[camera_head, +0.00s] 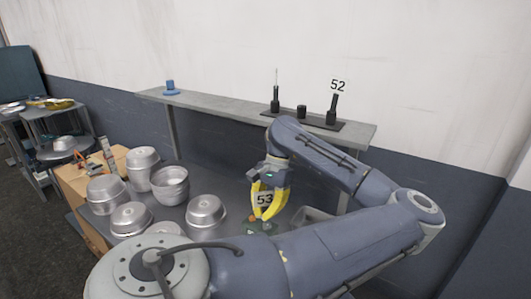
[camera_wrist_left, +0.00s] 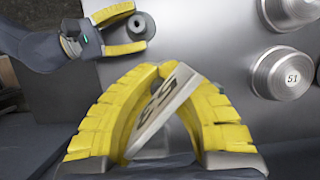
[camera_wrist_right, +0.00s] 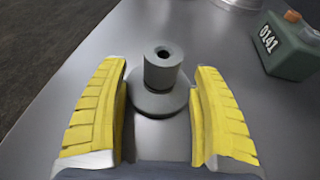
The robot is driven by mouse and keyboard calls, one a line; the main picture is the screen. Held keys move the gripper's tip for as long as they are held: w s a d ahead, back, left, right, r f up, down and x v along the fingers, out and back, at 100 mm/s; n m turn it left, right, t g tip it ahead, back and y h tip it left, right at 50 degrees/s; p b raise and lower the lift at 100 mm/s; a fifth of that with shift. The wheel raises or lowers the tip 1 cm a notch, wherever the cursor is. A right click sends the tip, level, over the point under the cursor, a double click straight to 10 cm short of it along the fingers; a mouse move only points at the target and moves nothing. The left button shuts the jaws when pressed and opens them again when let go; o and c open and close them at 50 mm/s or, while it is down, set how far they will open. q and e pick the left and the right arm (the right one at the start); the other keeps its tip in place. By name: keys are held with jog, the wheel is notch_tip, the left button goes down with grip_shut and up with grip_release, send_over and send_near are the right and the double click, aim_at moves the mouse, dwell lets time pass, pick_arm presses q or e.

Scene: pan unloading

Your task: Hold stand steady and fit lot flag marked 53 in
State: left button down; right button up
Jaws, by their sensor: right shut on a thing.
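The flag marked 53 (camera_head: 264,199), a pale plate with dark digits, is between the yellow fingers of my left gripper (camera_head: 266,216). In the left wrist view the flag (camera_wrist_left: 163,108) is tilted in the left gripper (camera_wrist_left: 160,72), whose fingers close on it. The dark grey stand (camera_wrist_right: 163,70) is a round base with an upright post and a hole in its top. It stands on the metal table between the fingers of my right gripper (camera_wrist_right: 158,82). In the left wrist view the stand (camera_wrist_left: 145,25) is apart from the flag. The head view hides the right gripper.
A dark green container (camera_wrist_right: 288,47) marked 0141 is near the stand. A wall shelf (camera_head: 225,108) behind carries a stand with flag 52 (camera_head: 338,86).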

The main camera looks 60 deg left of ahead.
pick_arm(q)
jog(key=s+d+f+n+t+h, duration=0.1)
jog(key=s+d+f+n+h, duration=0.1)
jog(key=s+d+f+n, duration=0.5)
jog(key=shift+d+f+n+t, duration=0.45)
jog(key=shift+d+f, duration=0.3)
jog(key=shift+f, duration=1.45)
jog(key=shift+f, duration=2.05)
dwell(1.1)
jog(key=c, duration=2.1)
grip_release()
jog(key=o, duration=0.6)
jog(key=v, duration=1.2)
jog(key=shift+w, duration=0.1)
